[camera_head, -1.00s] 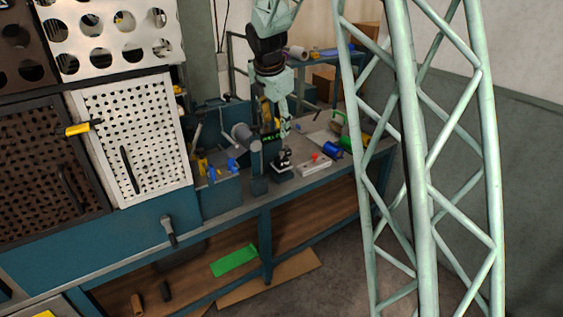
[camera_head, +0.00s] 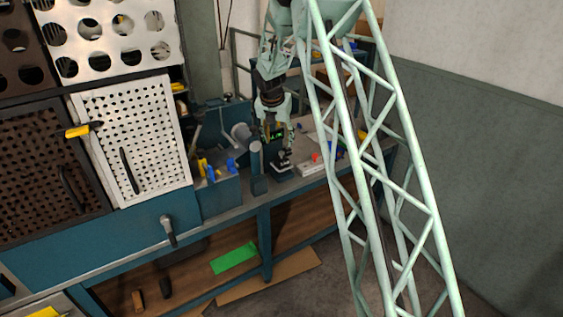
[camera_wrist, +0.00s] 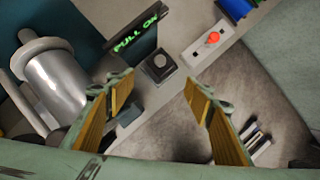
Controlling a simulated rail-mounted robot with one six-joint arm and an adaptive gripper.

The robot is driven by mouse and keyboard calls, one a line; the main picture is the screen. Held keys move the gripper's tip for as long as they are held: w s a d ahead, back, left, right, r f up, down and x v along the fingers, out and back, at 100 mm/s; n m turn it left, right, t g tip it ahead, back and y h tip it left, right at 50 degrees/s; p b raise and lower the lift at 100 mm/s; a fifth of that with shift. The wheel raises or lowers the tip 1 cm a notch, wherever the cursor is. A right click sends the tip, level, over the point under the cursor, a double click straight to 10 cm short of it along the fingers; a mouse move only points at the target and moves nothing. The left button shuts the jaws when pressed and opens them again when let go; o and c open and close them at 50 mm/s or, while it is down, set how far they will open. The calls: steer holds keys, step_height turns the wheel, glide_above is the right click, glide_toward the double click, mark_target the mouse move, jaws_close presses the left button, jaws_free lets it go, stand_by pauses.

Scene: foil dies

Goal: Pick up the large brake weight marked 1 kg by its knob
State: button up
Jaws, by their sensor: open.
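My gripper (camera_head: 282,138) hangs over the bench, pointing down, beside a small dark object with a pale base (camera_head: 283,160). In the wrist view my gripper (camera_wrist: 157,82) is open, with nothing between its yellow-lined fingers. A dark squarish block with a round grey top (camera_wrist: 158,64) shows just beyond the fingertips. It may be the brake weight, but no 1 kg mark is readable, so I cannot tell. The fingers appear apart from it.
A dark display reading "PULL ON" (camera_wrist: 137,33) stands beside the block. A metal cylinder (camera_wrist: 55,82) lies left of the fingers. A pale plate with a red knob (camera_wrist: 212,40) is at upper right. The bench (camera_head: 235,206) has a teal front; perforated panels (camera_head: 135,140) stand left.

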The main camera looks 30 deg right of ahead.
mark_target(281, 156)
steer(key=shift+w+d+f+n, duration=0.2)
steer(key=shift+w+f, duration=0.1)
steer(key=shift+f, duration=0.15)
steer(key=shift+w+d+f+n, duration=0.2)
steer(key=shift+w+f, duration=0.05)
steer(key=shift+f, duration=0.2)
steer(key=shift+b+x, duration=0.7)
steer(key=shift+x, duration=3.6)
steer(key=shift+b+x, duration=0.75)
steer(key=shift+x, duration=1.85)
steer(key=shift+w+r, duration=0.1)
steer(key=shift+w, duration=0.05)
steer(key=shift+c, duration=0.7)
